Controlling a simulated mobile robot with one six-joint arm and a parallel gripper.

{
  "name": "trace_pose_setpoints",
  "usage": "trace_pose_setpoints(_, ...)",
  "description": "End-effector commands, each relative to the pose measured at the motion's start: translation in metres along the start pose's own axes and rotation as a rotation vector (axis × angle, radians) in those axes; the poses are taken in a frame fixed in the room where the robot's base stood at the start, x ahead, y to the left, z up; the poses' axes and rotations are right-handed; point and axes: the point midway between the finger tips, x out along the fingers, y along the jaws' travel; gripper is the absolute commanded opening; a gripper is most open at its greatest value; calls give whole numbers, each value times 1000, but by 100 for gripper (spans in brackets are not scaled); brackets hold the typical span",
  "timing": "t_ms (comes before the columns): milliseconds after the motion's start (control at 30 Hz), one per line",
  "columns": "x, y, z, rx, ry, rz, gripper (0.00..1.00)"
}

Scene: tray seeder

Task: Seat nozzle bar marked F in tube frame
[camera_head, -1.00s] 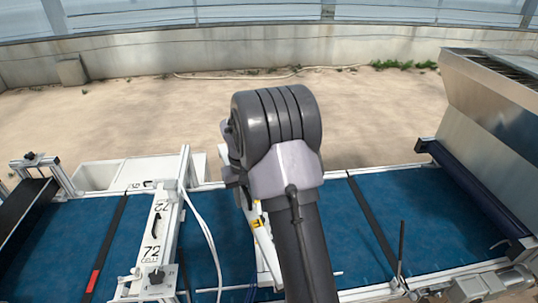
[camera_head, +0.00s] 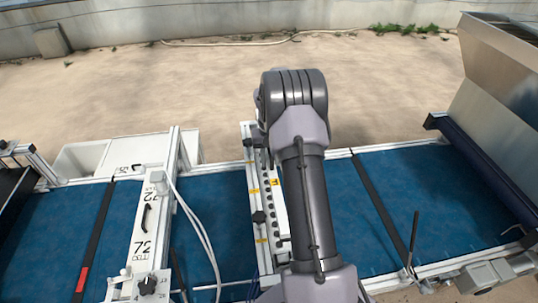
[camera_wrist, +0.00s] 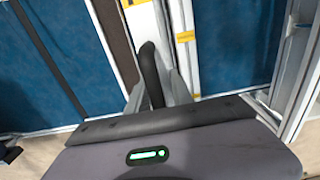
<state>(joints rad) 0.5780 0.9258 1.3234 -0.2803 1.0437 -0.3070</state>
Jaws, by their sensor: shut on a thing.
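The white nozzle bar (camera_head: 280,208) with a yellow F label shows in the head view, just left of my arm and partly hidden by it. In the wrist view the bar (camera_wrist: 143,28) runs up from my gripper (camera_wrist: 157,92), which is shut on its black handle (camera_wrist: 149,72). The tube frame (camera_head: 250,160) spans the blue belt, with yellow marks and a black knob. The bar lies close along its right side in the head view. The frame (camera_wrist: 183,20) also shows beside the bar in the wrist view. I cannot tell whether they touch.
A white cross-beam marked 72 (camera_head: 148,235), with pale hoses, stands to the left over the blue belt (camera_head: 215,215). A metal hopper (camera_head: 500,85) and dark roller (camera_head: 485,170) stand at the right. A thin black rod (camera_head: 413,235) rises from the front rail. Belt right of my arm is mostly clear.

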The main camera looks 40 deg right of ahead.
Motion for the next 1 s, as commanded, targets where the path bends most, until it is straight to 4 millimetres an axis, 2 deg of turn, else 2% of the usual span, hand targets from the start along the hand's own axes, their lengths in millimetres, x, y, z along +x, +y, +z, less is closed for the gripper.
trace_pose_setpoints(100,20,0,0,-1,1,0,0)
trace_pose_setpoints(700,99,0,0,-1,2,0,0)
trace_pose_setpoints(1000,118,0,0,-1,1,0,0)
